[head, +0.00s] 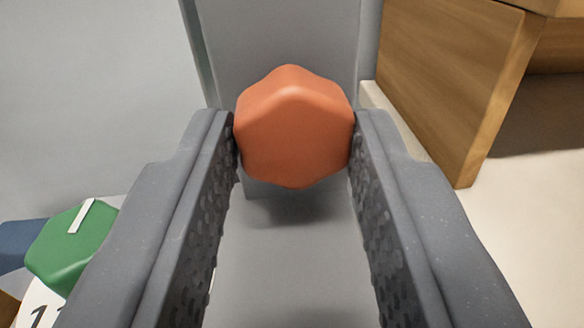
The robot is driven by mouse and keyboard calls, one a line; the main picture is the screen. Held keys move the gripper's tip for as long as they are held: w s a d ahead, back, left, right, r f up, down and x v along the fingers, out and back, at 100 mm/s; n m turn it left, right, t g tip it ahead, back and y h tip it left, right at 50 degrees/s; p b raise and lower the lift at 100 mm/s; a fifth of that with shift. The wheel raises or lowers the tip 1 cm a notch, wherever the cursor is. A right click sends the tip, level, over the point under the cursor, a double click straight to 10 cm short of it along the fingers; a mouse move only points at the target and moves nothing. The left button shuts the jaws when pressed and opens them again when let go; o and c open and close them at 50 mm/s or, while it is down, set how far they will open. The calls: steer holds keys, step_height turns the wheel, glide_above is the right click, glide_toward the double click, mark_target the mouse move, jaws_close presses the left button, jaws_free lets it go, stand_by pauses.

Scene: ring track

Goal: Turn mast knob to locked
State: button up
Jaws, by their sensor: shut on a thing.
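An orange faceted knob (294,128) sits in the upper middle of the head view, in front of a grey upright panel (285,38) that looks like the mast. My gripper (294,135) is shut on the knob, with one dark, textured finger pressed to its left side and the other to its right side. The knob's back and its mounting are hidden behind it. No locked mark or pointer shows on the knob or the panel.
A green knob-like block (68,245) with a white stripe is at lower left, beside a blue piece (16,244) and a white disc with dark print (38,306). A wooden box-like piece (455,75) stands close at right. Pale floor lies at lower right.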

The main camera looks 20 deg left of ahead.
steer(key=o, duration=1)
steer(key=shift+c, duration=0.2)
steer(key=shift+s+d, duration=0.25)
steer(key=shift+s, duration=0.35)
steer(key=v, duration=1.2)
steer(key=shift+s+p, duration=0.25)
steer(key=shift+p, duration=0.2)
